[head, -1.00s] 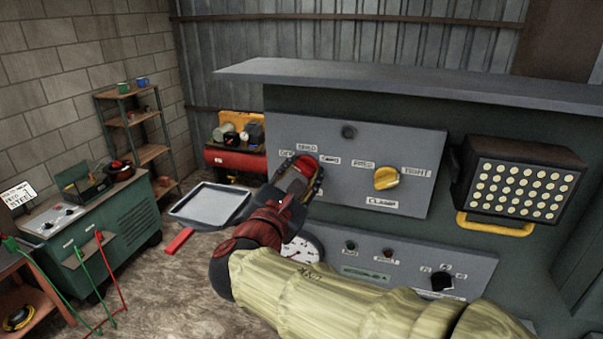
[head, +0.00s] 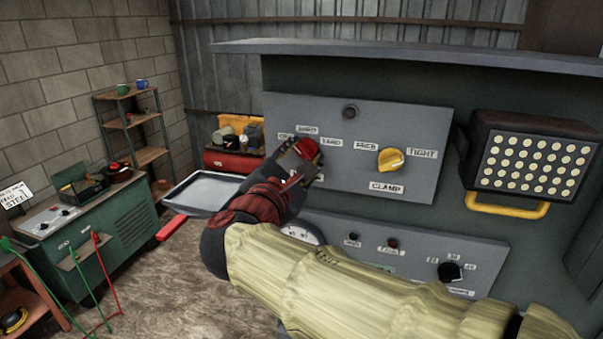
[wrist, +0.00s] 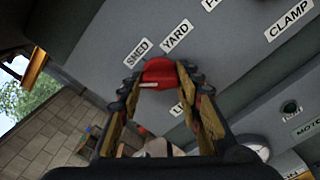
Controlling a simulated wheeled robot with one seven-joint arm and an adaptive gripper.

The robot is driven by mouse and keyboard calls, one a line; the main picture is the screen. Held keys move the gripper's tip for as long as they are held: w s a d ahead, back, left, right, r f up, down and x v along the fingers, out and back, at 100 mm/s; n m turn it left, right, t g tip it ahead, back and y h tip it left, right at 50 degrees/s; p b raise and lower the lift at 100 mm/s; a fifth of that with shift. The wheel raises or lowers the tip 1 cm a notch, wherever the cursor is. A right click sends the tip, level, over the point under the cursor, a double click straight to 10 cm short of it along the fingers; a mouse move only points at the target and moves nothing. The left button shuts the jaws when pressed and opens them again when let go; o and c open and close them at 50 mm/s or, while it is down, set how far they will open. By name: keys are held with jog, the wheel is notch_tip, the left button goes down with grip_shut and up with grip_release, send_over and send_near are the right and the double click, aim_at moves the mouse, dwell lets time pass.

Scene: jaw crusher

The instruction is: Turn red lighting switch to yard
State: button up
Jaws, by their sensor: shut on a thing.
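The red lighting switch (head: 306,148) is a round red knob on the upper grey panel, below its SHED label (head: 307,130) and left of its YARD label (head: 331,143). My gripper (head: 304,162) is shut on it. In the wrist view the two fingers stand on either side of the red knob (wrist: 158,71), with the SHED (wrist: 137,52) and YARD (wrist: 176,35) labels just beyond. A pale mark shows on the knob's near side; I cannot tell which label the switch points to. The label below the knob is mostly hidden by a finger.
A yellow clamp knob (head: 390,160) sits right of the switch, between FREE and TIGHT. A lamp (head: 528,160) with a yellow handle is at the far right. A lower panel (head: 420,250) has a black knob (head: 449,271). A grey tray (head: 203,190) stands left of my gripper.

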jog(key=m+b, duration=0.2)
jog(key=b, duration=0.3)
jog(key=m+b, duration=0.3)
jog(key=b, duration=0.2)
jog(key=shift+f+b, duration=0.35)
jog(key=shift+f, duration=0.05)
jog(key=m+b, duration=0.5)
jog(key=b, duration=0.3)
jog(key=shift+m+b, duration=0.3)
jog(key=shift+m, duration=0.1)
jog(key=m+b, duration=0.4)
jog(key=b, duration=0.2)
jog(key=shift+m, duration=0.3)
jog(key=m+b, duration=0.3)
jog(key=shift+r+m+b, duration=0.15)
jog(key=shift+m+b, duration=0.25)
jog(key=shift+r+m+b, duration=0.1)
jog(key=shift+m+b, duration=0.65)
jog(key=shift+m, duration=0.25)
jog(key=o, duration=1.1)
jog(key=shift+r, duration=0.1)
jog(key=shift+o, duration=0.3)
